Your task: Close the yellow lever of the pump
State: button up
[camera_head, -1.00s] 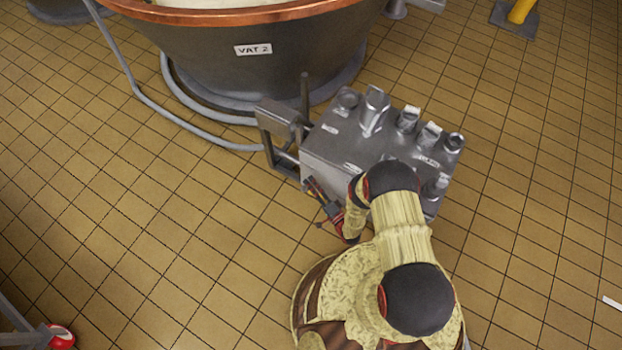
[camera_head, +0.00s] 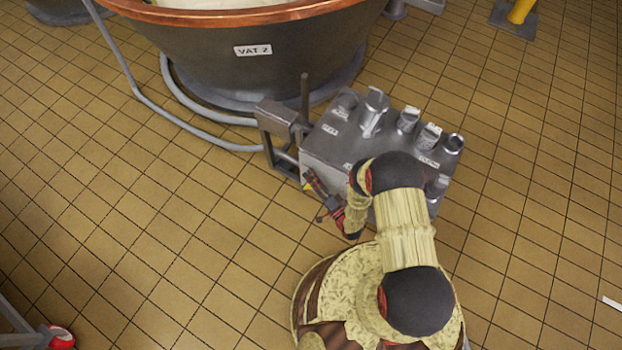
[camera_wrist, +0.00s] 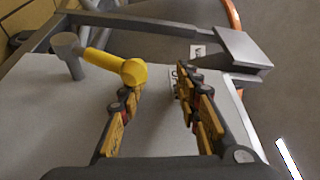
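The pump (camera_head: 335,150) is a grey metal box with several fittings on top, standing in front of my arm. In the wrist view its yellow lever (camera_wrist: 104,60) runs from a grey pivot post at the left to a round yellow knob. My gripper (camera_wrist: 160,84) is open and empty. Its left fingertip is close to the knob in the picture; I cannot tell whether they touch. The right finger is apart from it. In the head view my gripper (camera_head: 321,190) is beside the pump's left front side, and the lever is largely hidden or too small to make out.
A copper-rimmed vat labelled VAT 2 (camera_head: 230,70) stands behind the pump. A grey hose (camera_head: 150,103) runs along the floor to its left. A grey bracket (camera_head: 275,125) sticks out from the pump's left side. The tiled floor at left and right is largely clear.

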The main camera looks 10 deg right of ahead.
jog(key=s+r+p, duration=0.5)
jog(key=r+p, duration=0.1)
jog(key=r, duration=0.1)
jog(key=shift+d, duration=0.45)
dwell(0.4)
jog(key=shift+r, duration=0.1)
dwell(0.4)
